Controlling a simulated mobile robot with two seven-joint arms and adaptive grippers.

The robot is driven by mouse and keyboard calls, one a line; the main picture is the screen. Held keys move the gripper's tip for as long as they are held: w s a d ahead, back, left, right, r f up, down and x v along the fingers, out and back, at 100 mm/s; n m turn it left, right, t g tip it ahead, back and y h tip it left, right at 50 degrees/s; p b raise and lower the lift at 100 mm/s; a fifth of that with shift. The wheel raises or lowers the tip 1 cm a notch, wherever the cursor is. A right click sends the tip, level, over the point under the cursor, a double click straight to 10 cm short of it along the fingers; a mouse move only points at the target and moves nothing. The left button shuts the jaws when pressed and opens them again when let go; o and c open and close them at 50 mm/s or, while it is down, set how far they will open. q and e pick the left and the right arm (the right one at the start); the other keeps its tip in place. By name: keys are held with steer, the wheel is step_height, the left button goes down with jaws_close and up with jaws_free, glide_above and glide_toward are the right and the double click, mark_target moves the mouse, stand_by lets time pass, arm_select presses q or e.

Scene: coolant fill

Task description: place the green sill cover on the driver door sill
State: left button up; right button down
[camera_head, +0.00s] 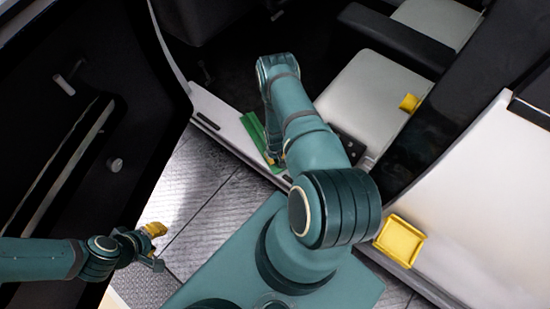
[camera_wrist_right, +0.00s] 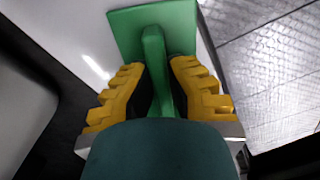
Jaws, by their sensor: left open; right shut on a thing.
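The green sill cover (camera_head: 255,133) is a flat plate with a raised handle bar, seen in the head view over the white driver door sill (camera_head: 215,113). My right gripper (camera_head: 275,161) is shut on its handle. In the right wrist view the yellow fingers of the right gripper (camera_wrist_right: 160,85) flank the green handle, and the plate of the sill cover (camera_wrist_right: 185,22) lies at or just above the white sill (camera_wrist_right: 75,30). I cannot tell whether it touches. My left gripper (camera_head: 153,246) is open and empty at the lower left, beside the open door.
The open dark door (camera_head: 90,120) stands at left. A pale seat (camera_head: 365,100) with a small yellow object (camera_head: 409,102) is inside the car. A yellow tray (camera_head: 400,241) sits at right by the white body panel. Grey tiled floor (camera_head: 200,190) is clear between door and sill.

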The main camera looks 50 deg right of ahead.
steer(key=c, duration=1.1)
jaws_free()
steer(key=shift+c, duration=0.2)
steer(key=shift+r, duration=0.15)
step_height(320, 180, up, 12)
steer(key=p, duration=0.3)
